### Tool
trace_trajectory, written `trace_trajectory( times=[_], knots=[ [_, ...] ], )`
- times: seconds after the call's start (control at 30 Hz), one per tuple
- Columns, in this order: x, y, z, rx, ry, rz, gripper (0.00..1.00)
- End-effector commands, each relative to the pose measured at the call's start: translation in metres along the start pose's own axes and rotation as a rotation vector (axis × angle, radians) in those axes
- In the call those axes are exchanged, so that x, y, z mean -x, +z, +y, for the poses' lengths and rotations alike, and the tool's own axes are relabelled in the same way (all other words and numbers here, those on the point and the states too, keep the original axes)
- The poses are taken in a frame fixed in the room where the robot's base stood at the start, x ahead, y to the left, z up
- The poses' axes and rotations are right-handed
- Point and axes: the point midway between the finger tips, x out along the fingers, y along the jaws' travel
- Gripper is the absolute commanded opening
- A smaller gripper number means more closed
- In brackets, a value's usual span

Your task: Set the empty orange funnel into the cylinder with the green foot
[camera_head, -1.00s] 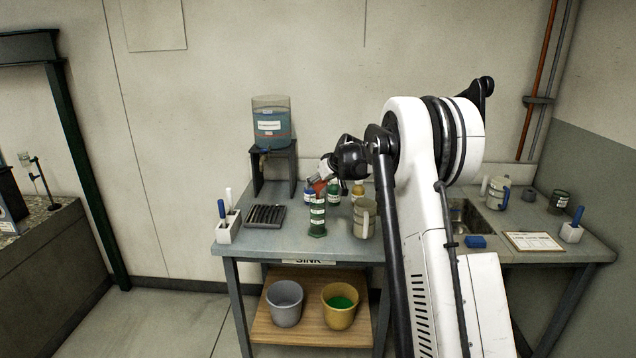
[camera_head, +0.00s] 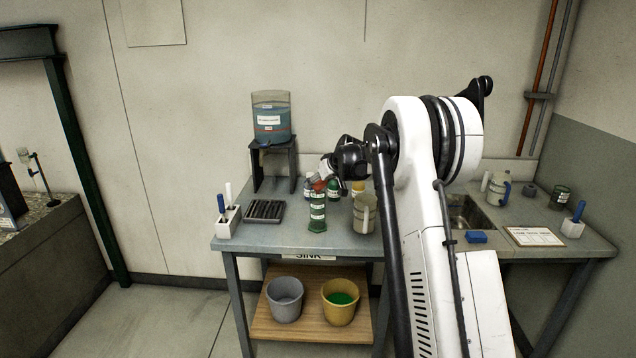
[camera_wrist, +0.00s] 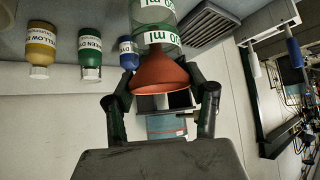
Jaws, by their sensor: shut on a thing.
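The orange funnel (camera_wrist: 160,73) is between the fingers of my gripper (camera_wrist: 163,90), which is shut on it. Its wide mouth faces up, and its narrow end points down to the cylinder. The clear cylinder (camera_wrist: 158,42) with "ml" labels is right at the funnel's narrow end. I cannot tell how far the spout is inside. In the head view the cylinder (camera_head: 317,212) stands upright on its green foot near the front of the table. The funnel (camera_head: 318,186) shows at its top, with my gripper (camera_head: 328,174) just behind and to the right.
Bottles with blue (camera_wrist: 128,52), green (camera_wrist: 90,55) and yellow (camera_wrist: 40,48) labels stand close by. A beige jug (camera_head: 364,213) is right of the cylinder. A dark ribbed tray (camera_head: 264,211) and a brush holder (camera_head: 228,222) are left. A tank (camera_head: 271,118) stands behind on a stand.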

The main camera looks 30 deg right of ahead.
Motion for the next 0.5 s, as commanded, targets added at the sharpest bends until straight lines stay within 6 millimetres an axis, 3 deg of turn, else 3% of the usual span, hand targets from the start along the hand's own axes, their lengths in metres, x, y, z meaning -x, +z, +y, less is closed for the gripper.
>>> trace_trajectory(
  times=[0.23, 0.27, 0.3, 0.4, 0.5],
  knots=[
    [-0.0043, 0.0043, 0.0, 0.0, 0.0, 0.0, 0.33],
    [-0.0038, 0.0038, 0.0, 0.0, 0.0, 0.0, 0.55],
    [-0.0036, 0.0036, 0.0, 0.0, 0.0, 0.0, 0.6],
    [-0.0035, 0.0035, 0.0, 0.0, 0.0, 0.0, 0.73],
    [-0.0035, 0.0035, 0.0, 0.0, 0.0, 0.0, 0.73]
  ],
)
